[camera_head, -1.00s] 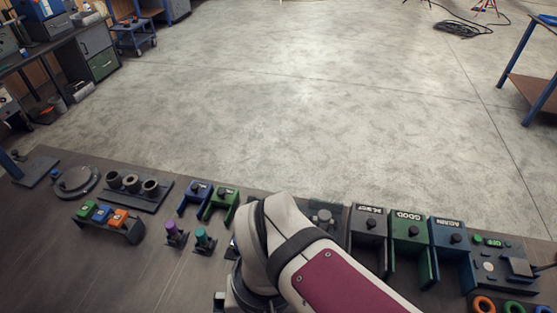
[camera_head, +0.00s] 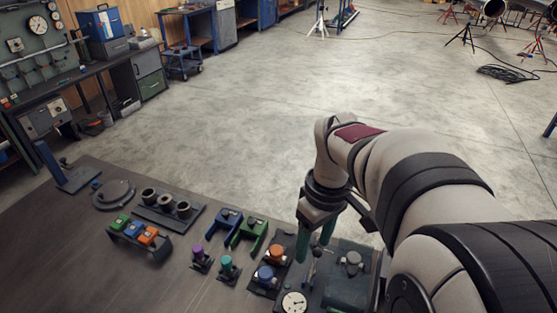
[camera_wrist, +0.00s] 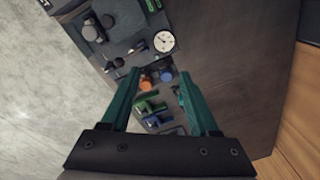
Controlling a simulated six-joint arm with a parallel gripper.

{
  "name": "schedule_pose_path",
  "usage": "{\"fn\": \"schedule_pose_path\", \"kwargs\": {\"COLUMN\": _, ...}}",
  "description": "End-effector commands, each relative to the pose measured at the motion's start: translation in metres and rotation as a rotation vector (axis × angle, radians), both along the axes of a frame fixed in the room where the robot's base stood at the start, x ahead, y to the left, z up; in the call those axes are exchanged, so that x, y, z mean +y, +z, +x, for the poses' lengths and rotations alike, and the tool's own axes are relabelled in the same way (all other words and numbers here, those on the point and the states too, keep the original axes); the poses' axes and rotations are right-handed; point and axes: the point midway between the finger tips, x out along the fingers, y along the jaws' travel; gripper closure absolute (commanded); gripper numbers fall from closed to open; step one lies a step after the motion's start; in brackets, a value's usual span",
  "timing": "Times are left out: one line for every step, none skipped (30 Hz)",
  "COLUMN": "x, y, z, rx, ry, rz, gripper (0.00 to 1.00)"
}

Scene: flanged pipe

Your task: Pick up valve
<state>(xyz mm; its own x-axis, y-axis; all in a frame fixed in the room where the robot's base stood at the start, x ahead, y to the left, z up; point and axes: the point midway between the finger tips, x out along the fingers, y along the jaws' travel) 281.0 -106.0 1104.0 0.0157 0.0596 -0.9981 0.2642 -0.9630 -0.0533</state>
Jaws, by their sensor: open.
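My gripper (camera_head: 315,246) is open and points down over the row of fixtures at the front of the bench. Its two teal fingers stand apart with nothing held between them, as the wrist view also shows (camera_wrist: 159,76). A small metal fitting (camera_head: 312,265), possibly the valve, is partly hidden below the fingers on a dark plate; I cannot tell for sure. Near it are a white dial gauge (camera_head: 293,302), which shows in the wrist view too (camera_wrist: 164,41), and a grey round-topped part (camera_head: 352,261). Orange (camera_head: 276,252) and blue (camera_head: 266,273) knobs stand to the left.
Blue (camera_head: 226,221) and green (camera_head: 250,230) brackets, purple (camera_head: 198,252) and teal (camera_head: 226,263) pegs, and a block of coloured pieces (camera_head: 139,237) are further left. A rack of rings (camera_head: 167,208) and a round plate (camera_head: 114,194) lie behind. The bench's front left (camera_head: 60,270) is clear.

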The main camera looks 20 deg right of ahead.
Motion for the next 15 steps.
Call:
{"fn": "schedule_pose_path", "kwargs": {"x": -0.041, "y": -0.011, "z": 0.018, "rx": 0.002, "ry": 0.116, "rz": -0.015, "gripper": 0.39}}
{"fn": "schedule_pose_path", "kwargs": {"x": -0.063, "y": -0.017, "z": 0.025, "rx": 0.0, "ry": 0.197, "rz": -0.026, "gripper": 0.39}}
{"fn": "schedule_pose_path", "kwargs": {"x": -0.09, "y": -0.025, "z": 0.032, "rx": -0.002, "ry": 0.292, "rz": -0.038, "gripper": 0.39}}
{"fn": "schedule_pose_path", "kwargs": {"x": -0.107, "y": -0.03, "z": 0.036, "rx": -0.001, "ry": 0.352, "rz": -0.044, "gripper": 0.39}}
{"fn": "schedule_pose_path", "kwargs": {"x": -0.121, "y": -0.035, "z": 0.038, "rx": -0.001, "ry": 0.401, "rz": -0.051, "gripper": 0.39}}
{"fn": "schedule_pose_path", "kwargs": {"x": -0.134, "y": -0.04, "z": 0.039, "rx": 0.0, "ry": 0.453, "rz": -0.056, "gripper": 0.39}}
{"fn": "schedule_pose_path", "kwargs": {"x": -0.141, "y": -0.043, "z": 0.04, "rx": 0.001, "ry": 0.481, "rz": -0.059, "gripper": 0.39}}
{"fn": "schedule_pose_path", "kwargs": {"x": -0.146, "y": -0.047, "z": 0.04, "rx": 0.001, "ry": 0.501, "rz": -0.06, "gripper": 0.39}}
{"fn": "schedule_pose_path", "kwargs": {"x": -0.149, "y": -0.053, "z": 0.04, "rx": 0.003, "ry": 0.515, "rz": -0.061, "gripper": 0.39}}
{"fn": "schedule_pose_path", "kwargs": {"x": -0.149, "y": -0.06, "z": 0.04, "rx": 0.004, "ry": 0.52, "rz": -0.06, "gripper": 0.39}}
{"fn": "schedule_pose_path", "kwargs": {"x": -0.149, "y": -0.067, "z": 0.04, "rx": 0.003, "ry": 0.52, "rz": -0.059, "gripper": 0.39}}
{"fn": "schedule_pose_path", "kwargs": {"x": -0.148, "y": -0.079, "z": 0.04, "rx": 0.004, "ry": 0.522, "rz": -0.059, "gripper": 0.39}}
{"fn": "schedule_pose_path", "kwargs": {"x": -0.148, "y": -0.089, "z": 0.04, "rx": 0.004, "ry": 0.521, "rz": -0.058, "gripper": 0.39}}
{"fn": "schedule_pose_path", "kwargs": {"x": -0.148, "y": -0.098, "z": 0.039, "rx": 0.004, "ry": 0.52, "rz": -0.058, "gripper": 0.39}}
{"fn": "schedule_pose_path", "kwargs": {"x": -0.148, "y": -0.109, "z": 0.039, "rx": 0.004, "ry": 0.521, "rz": -0.058, "gripper": 0.39}}
